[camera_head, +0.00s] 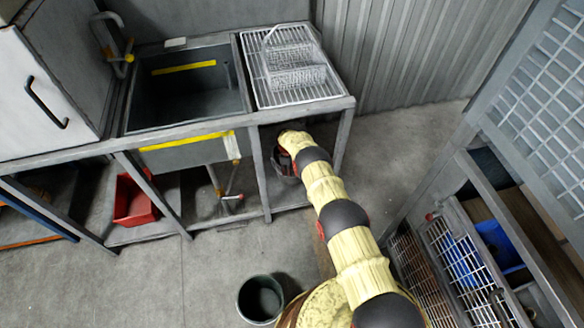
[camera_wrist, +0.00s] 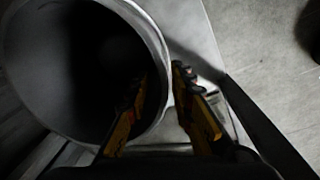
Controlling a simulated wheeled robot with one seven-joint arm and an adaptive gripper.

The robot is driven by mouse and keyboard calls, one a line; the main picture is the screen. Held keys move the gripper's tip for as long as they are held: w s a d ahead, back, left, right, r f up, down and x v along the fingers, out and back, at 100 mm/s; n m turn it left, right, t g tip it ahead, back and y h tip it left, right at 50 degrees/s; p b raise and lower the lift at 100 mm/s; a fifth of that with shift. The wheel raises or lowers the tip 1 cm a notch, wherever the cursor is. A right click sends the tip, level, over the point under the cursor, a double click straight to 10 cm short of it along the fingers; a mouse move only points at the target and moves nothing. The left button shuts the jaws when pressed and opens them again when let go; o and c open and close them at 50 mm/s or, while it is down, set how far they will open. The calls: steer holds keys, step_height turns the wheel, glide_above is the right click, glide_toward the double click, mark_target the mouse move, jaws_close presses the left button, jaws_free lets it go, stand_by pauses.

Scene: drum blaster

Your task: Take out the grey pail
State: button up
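The grey pail (camera_head: 284,172) stands on the low shelf under the right part of the sink bench, partly hidden by my arm. In the wrist view the pail (camera_wrist: 40,75) fills the left side, its round mouth facing the camera and its inside dark. My gripper (camera_wrist: 161,76) straddles the pail's right rim, one finger inside the mouth and the other outside. The fingertips stand apart with a small gap around the rim, so it looks open. In the head view my gripper is mostly hidden at the pail.
The bench frame (camera_head: 258,175) has a leg left of the pail and another at its right. A red bin (camera_head: 133,200) sits on the shelf further left. A dark bucket (camera_head: 260,299) stands on the floor in front. A wire rack (camera_head: 465,265) is at right.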

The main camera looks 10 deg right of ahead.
steer(key=f, duration=0.1)
steer(key=f+b, duration=0.1)
steer(key=f, duration=0.1)
steer(key=f+b, duration=0.1)
steer(key=shift+w+d+f, duration=0.15)
steer(key=shift+d+f, duration=0.05)
steer(key=shift+d, duration=0.05)
steer(key=shift+c, duration=0.2)
jaws_close()
steer(key=shift+r, duration=0.1)
stand_by(0.6)
